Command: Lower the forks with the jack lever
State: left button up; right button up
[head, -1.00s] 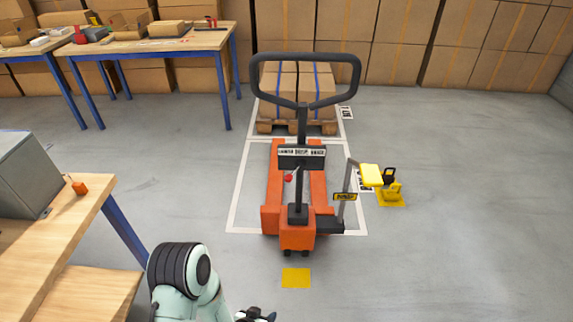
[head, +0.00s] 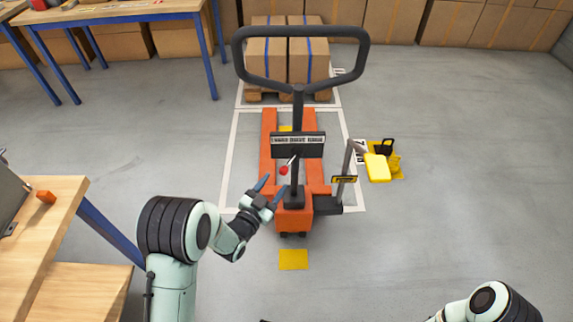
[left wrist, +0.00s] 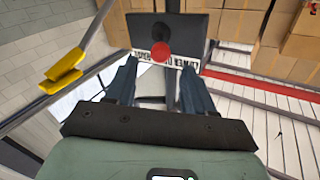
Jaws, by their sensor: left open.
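The orange pallet jack (head: 268,142) stands on the floor with its black loop handle (head: 236,52) upright. A dark plate (head: 298,150) with a white lettered strip sits on the handle post. The jack lever has a red knob (head: 283,170), just below the plate. My left gripper (head: 271,188) is open, just below the knob. In the left wrist view the red knob (left wrist: 161,51) shows between and beyond the fingertips (left wrist: 160,68), with nothing held. Only part of my right arm shows at the lower right; its gripper is out of view.
A pallet with strapped boxes (head: 308,52) stands behind the forks. A wooden bench (head: 50,215) is at left. Floor at right is clear.

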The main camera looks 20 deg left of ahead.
aim_at(287, 167)
pick_arm(q)
jog(key=x, duration=0.9)
jog(key=shift+b, duration=0.4)
grip_shut()
